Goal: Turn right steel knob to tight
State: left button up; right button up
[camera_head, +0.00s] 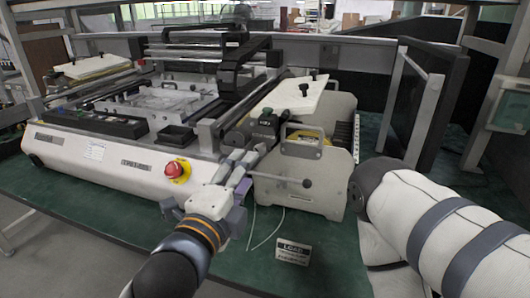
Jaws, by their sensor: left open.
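A rod with a round grey knob (307,183) sticks out at the front of the machine's right-hand unit (325,185). I take it for the right steel knob, but cannot be sure, nor tell how tight it is. My left gripper (241,164) is open at the front of the machine, left of the grey knob and close to the rod's left end. I see nothing held in it, and cannot tell if it touches the rod. My right arm comes in from the right, and its gripper is not in view.
A red emergency button (175,170) on a yellow base sits on the machine's front, left of my left gripper. A small sign (293,251) stands on the green table (330,270). A dark framed panel (412,110) stands at right. Thin white cables lie below the gripper.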

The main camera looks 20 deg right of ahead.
aim_at(259, 152)
pick_arm(q)
jog(key=x, duration=0.7)
jog(key=shift+w+d, duration=0.2)
jog(key=shift+w, duration=0.05)
grip_shut()
